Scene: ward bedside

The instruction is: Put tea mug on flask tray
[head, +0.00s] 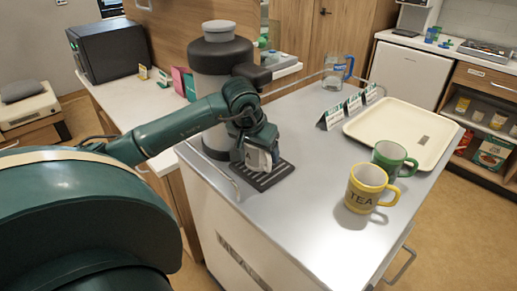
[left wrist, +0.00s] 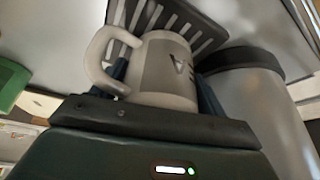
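My left gripper (head: 258,158) is at the flask tray (head: 270,180), a dark slotted plate at the foot of the large grey flask (head: 211,85). It is shut on a pale mug (head: 256,159). In the left wrist view the pale mug (left wrist: 165,72) sits between the fingers, its handle to the left, dark lettering partly hidden. The slotted tray (left wrist: 185,18) shows behind it. I cannot tell whether the mug touches the tray. A yellow mug (head: 363,190) marked TEA stands on the counter at the right. My right gripper is out of view.
A green mug (head: 391,157) stands behind the yellow one. A cream serving tray (head: 400,118), several small cards (head: 352,104) and a glass jug (head: 335,72) are further back. The counter's front middle (head: 290,220) is clear; a rail (head: 205,170) edges its left side.

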